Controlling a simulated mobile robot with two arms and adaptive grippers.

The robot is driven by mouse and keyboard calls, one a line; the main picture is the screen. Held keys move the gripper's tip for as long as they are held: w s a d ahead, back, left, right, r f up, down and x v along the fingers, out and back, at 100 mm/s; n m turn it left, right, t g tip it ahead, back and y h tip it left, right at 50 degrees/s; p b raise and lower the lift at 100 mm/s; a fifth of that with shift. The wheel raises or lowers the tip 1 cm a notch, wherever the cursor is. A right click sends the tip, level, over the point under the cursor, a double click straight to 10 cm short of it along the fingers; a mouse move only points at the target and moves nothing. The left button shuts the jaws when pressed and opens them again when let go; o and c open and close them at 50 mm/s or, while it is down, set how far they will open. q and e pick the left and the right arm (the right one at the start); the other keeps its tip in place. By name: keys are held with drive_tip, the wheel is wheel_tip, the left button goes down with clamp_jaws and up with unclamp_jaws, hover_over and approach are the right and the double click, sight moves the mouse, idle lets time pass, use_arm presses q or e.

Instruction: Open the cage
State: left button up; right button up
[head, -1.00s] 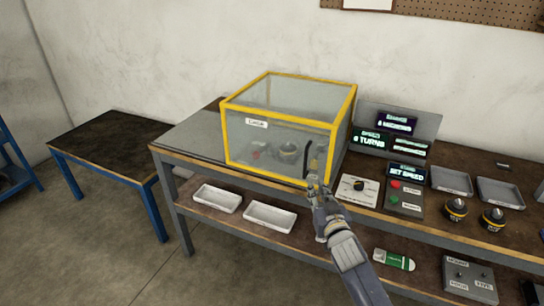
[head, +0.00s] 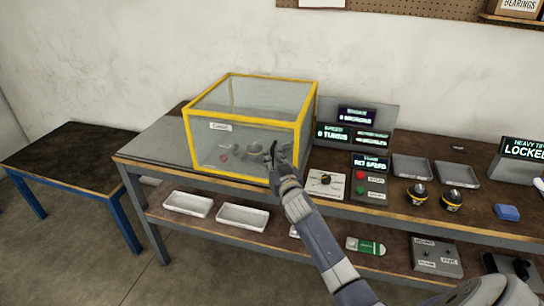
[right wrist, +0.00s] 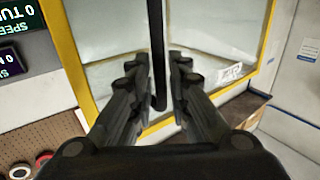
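The cage (head: 186,135) is a clear box with a yellow frame on the left part of the bench, and it looks closed. Its clear walls and yellow frame also fill much of the right wrist view (right wrist: 75,60). A black upright bar handle (right wrist: 157,45) is on its front. My right gripper (head: 277,155) is at the front right of the cage. In the right wrist view, its two fingers (right wrist: 158,80) stand on either side of the handle, with gaps visible, so it is open around the bar. My left gripper is out of view.
Right of the cage are a dial panel (head: 326,184), a button box (head: 369,187), lit displays (head: 352,135), grey trays (head: 411,167) and black-yellow knobs (head: 452,200). White trays (head: 243,215) lie on the lower shelf. A dark-topped side table (head: 70,155) stands at left.

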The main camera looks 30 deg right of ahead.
drive_tip(key=shift+w, duration=0.25)
drive_tip(key=shift+c, duration=0.6)
clamp_jaws()
